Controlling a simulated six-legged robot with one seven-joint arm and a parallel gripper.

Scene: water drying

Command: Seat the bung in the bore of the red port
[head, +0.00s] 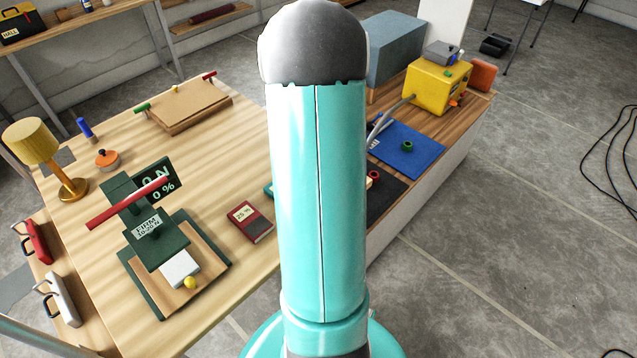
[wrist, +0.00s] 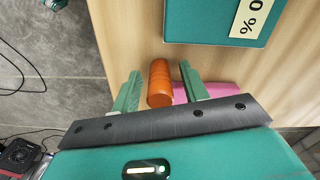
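In the wrist view an orange ridged cylinder (wrist: 159,84), which looks like the bung, lies between the green fingers of my gripper (wrist: 160,88). A narrow gap shows beside the cylinder, so the fingers look open around it and not closed on it. In the head view the red port (head: 374,175) is a small red ring at the edge of a dark mat (head: 385,200), partly hidden behind my arm. My gripper and the cylinder are hidden there by my arm.
A blue mat (head: 418,160) with a green ring (head: 407,146) lies behind the dark mat. A yellow box (head: 438,86) with a grey hose stands further back. A green press (head: 150,225) and a red card box (head: 250,222) stand on the left table. In the wrist view a teal panel (wrist: 205,25) and a pink item (wrist: 218,90) are close by.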

